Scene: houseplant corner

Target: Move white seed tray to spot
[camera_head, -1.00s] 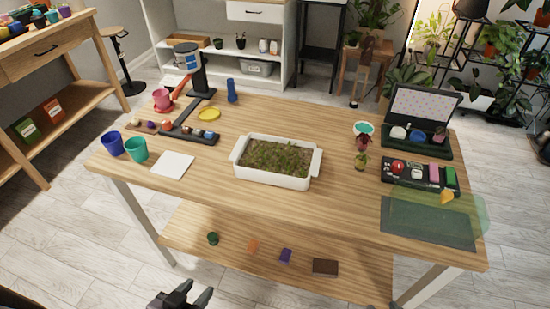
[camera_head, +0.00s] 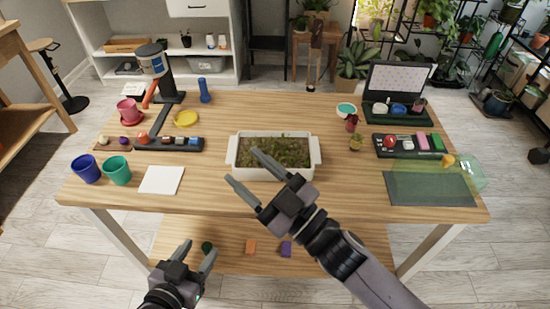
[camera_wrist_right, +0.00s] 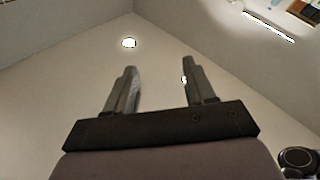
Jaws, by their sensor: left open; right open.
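The white seed tray (camera_head: 315,157), filled with soil and small green plants, sits at the middle of the wooden table. My right gripper (camera_head: 243,166) is open and overlaps the tray's front left part in the head view; whether it touches the tray cannot be told. In the right wrist view its open jaws (camera_wrist_right: 159,68) are empty, with ceiling and walls behind. My left gripper (camera_head: 200,250) is open and empty, below the table's front edge. A dark mat (camera_head: 430,189) lies at the table's front right, partly under a translucent green shape (camera_head: 470,173); no other marked spot is clear.
Left of the tray are a white sheet (camera_head: 161,180), teal pot (camera_head: 117,170), blue pot (camera_head: 86,169) and a black organizer (camera_head: 180,144). Bare tabletop lies between tray and mat.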

